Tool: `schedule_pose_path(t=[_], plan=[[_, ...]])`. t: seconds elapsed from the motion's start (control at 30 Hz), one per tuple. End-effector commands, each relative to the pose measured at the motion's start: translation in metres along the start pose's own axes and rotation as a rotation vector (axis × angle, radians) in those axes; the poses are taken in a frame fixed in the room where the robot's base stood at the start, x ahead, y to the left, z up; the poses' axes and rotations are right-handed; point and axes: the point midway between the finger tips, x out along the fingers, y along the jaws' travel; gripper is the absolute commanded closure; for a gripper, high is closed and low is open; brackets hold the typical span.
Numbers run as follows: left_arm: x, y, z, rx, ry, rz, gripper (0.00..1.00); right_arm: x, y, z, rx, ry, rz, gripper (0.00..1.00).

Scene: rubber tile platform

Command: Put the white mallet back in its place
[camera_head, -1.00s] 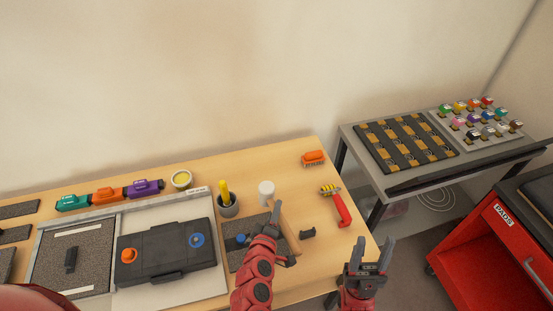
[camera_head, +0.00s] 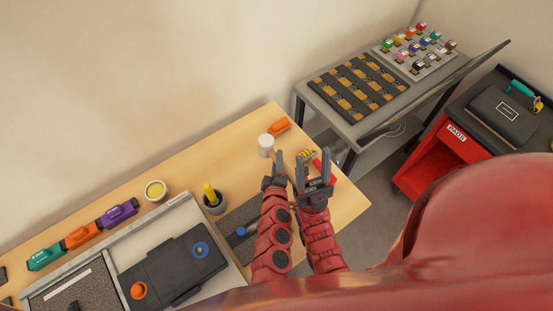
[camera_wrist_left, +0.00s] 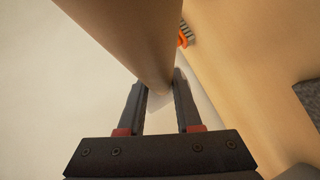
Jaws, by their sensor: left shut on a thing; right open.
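The white mallet has a white cylindrical head (camera_head: 265,145) and a brown handle. My left gripper (camera_head: 277,167) is shut on the handle, with the head beyond its fingertips, over the far right part of the wooden table. In the left wrist view the brown handle (camera_wrist_left: 130,35) runs between the two fingers (camera_wrist_left: 159,100) and hides most of the white head (camera_wrist_left: 158,104). I cannot tell how high the mallet is. My right gripper (camera_head: 317,167) is open and empty, close to the right of the left one.
An orange brush (camera_head: 280,125) lies just behind the mallet head. A cup with a yellow item (camera_head: 213,202), a black case (camera_head: 172,262) and a tray are left. A grey table (camera_head: 312,100) and red cabinet (camera_head: 432,163) are right.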

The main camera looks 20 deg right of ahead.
Motion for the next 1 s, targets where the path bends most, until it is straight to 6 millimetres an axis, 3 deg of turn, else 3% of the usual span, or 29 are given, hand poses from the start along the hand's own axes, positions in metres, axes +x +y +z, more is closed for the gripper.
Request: schedule_pose_path(t=[0.1, 0.8, 1.0], plan=[[-0.002, 0.003, -0.001, -0.013, 0.003, -0.016, 1.00, 0.007, 0.000, -0.001, 0.000, 0.000, 0.000, 0.50], [0.017, -0.065, 0.024, -0.013, 0.002, -0.013, 1.00, -0.062, -0.003, 0.011, 0.000, 0.000, 0.000, 0.50], [0.019, -0.075, 0.027, -0.012, 0.002, -0.013, 1.00, -0.072, -0.004, 0.012, 0.000, 0.000, 0.000, 0.50]])
